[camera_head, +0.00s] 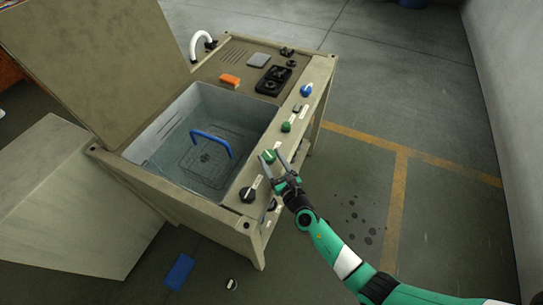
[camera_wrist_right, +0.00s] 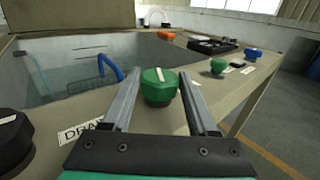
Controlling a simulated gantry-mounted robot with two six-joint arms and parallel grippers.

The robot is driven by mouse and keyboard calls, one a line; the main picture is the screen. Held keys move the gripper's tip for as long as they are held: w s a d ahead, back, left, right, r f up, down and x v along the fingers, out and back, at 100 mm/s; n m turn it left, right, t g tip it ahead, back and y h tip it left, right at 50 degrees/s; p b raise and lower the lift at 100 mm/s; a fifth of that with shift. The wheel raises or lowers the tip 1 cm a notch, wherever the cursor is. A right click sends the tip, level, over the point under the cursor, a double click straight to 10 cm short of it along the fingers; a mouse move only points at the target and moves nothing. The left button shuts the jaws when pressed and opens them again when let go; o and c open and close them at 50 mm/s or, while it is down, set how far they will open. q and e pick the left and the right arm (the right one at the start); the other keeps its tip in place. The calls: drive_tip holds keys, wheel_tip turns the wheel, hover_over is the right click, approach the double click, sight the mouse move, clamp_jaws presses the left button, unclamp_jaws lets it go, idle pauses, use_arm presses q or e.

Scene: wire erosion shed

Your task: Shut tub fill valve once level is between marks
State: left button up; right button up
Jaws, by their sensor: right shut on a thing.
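The open tub (camera_head: 255,117) is set into a beige machine bench and looks partly filled with clear water. A green faceted knob (camera_head: 268,156) sits on the bench's right-hand rim. My right gripper (camera_head: 270,153) is shut on this knob; in the right wrist view the green knob (camera_wrist_right: 159,88) stands between the two fingers. A label partly hidden by a finger, starting "DRA" (camera_wrist_right: 80,133), lies beside a black knob (camera_wrist_right: 12,140). My left gripper is not in view.
A smaller green knob (camera_head: 286,127) and a blue knob (camera_head: 306,90) sit farther along the rim. A blue loop (camera_head: 212,139) stands in the tub. An orange block (camera_head: 229,80) and a white curved spout (camera_head: 200,40) are behind. The floor at right is open.

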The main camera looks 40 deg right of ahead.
drive_tip(key=o, duration=1.4)
drive_tip(key=shift+c, duration=0.2)
drive_tip(key=p+v, duration=0.1)
drive_tip(key=v, duration=1)
drive_tip(key=shift+s+p, duration=0.3)
drive_tip(key=shift+p, duration=0.1)
drive_tip(key=shift+a, duration=0.1)
